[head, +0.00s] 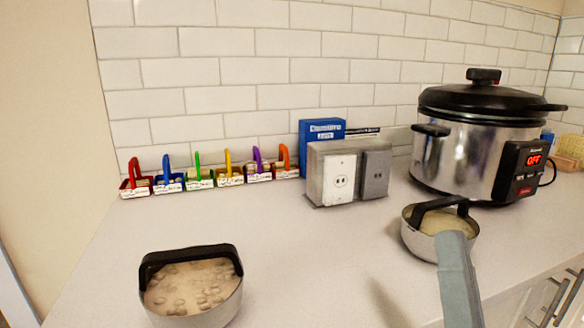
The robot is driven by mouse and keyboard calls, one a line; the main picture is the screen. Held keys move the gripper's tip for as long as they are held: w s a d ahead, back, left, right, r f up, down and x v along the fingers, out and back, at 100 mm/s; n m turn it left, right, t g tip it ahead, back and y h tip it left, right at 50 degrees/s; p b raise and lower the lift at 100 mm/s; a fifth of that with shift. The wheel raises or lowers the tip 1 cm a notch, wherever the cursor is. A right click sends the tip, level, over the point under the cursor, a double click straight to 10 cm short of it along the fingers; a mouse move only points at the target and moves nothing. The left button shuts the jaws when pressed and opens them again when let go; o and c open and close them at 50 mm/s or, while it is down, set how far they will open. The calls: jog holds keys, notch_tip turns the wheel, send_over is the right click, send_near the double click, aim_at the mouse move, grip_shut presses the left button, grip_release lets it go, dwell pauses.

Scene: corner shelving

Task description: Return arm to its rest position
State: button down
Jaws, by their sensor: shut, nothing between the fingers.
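My gripper (451,236) comes in from the bottom edge at the right of the head view as a narrow grey-blue shape. Its fingers are together with nothing between them. In the picture its tip overlaps the front of a small metal bowl (411,236) with a black arched handle; I cannot tell whether it touches. It hides part of this bowl's front. The rest of my arm is outside the view.
A steel cooker (455,163) reading OFF stands behind the bowl. An outlet box (330,178) and a blue box (320,130) are mid-counter. Several small coloured-handled baskets (229,177) line the wall. Another bowl (195,290) is front left. The middle counter (300,245) is clear.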

notch_tip(320, 180, down, 12)
jog(key=s+f+n+g+y+b, duration=0.1)
jog(key=s+n+g+y, duration=0.15)
jog(key=n+g, duration=0.2)
jog(key=s+d+f+n+g+h+b, duration=0.15)
jog(key=s+f+g, duration=0.35)
jog(key=s+f, duration=0.7)
jog(key=s+d+f+g+h+b, duration=0.2)
jog(key=s+d+f+g+h, duration=0.15)
jog(key=s+f, duration=0.85)
notch_tip(320, 180, up, 22)
jog(key=w+p, duration=0.2)
jog(key=p, duration=2.1)
jog(key=shift+a+f+g, duration=0.2)
jog(key=shift+a+g, duration=0.1)
